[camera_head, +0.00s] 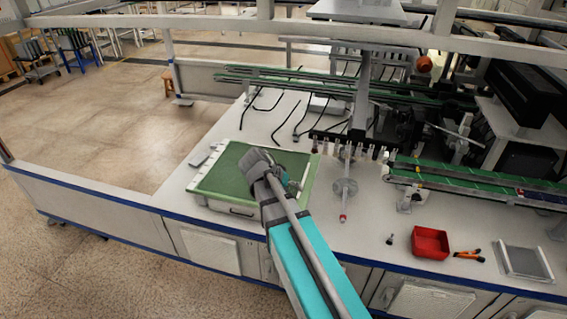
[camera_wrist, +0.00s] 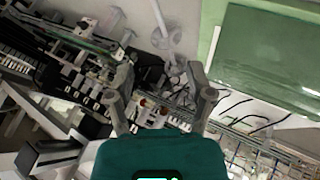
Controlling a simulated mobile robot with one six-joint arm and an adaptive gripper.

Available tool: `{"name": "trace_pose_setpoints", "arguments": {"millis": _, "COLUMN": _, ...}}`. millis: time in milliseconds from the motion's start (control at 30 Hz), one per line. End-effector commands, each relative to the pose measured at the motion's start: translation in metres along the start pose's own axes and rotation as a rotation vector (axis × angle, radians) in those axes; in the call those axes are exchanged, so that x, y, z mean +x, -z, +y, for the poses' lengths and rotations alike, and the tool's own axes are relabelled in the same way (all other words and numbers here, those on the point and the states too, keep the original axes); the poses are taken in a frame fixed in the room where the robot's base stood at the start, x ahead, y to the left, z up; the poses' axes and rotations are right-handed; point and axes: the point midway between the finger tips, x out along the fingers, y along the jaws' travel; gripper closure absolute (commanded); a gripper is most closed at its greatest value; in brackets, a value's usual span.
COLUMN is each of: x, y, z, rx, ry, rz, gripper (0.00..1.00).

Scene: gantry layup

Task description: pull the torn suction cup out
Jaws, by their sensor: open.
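A bar with a row of small dark and pale cups (camera_head: 350,146) hangs under the gantry at the centre of the head view. Which cup is torn cannot be told at this size. My gripper (camera_head: 290,182) is over the green board, left of and apart from the row. In the wrist view its two fingers stand wide apart (camera_wrist: 160,74), with nothing held between them. Gantry parts and small fittings (camera_wrist: 150,105) show beyond the fingers, blurred and small. A small black piece (camera_head: 390,239), too small to identify, lies on the white bench.
The green board (camera_head: 215,182) lies below my gripper. A round stand with a red tip (camera_head: 345,187) is to its right. A red bin (camera_head: 430,255), orange-black tool (camera_head: 468,256) and grey tray (camera_head: 526,263) are at front right. Green conveyor rails (camera_head: 465,186) run along the right.

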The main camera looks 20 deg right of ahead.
Motion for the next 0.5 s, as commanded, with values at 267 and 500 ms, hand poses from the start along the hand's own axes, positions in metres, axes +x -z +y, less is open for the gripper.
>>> {"name": "trace_pose_setpoints", "arguments": {"millis": 267, "x": 0.015, "y": 0.063, "z": -0.026, "rx": 0.347, "ry": -0.202, "rz": 0.322, "gripper": 0.32}}
{"name": "trace_pose_setpoints", "arguments": {"millis": 500, "x": 0.002, "y": 0.105, "z": -0.044, "rx": 0.6, "ry": -0.269, "rz": 0.623, "gripper": 0.32}}
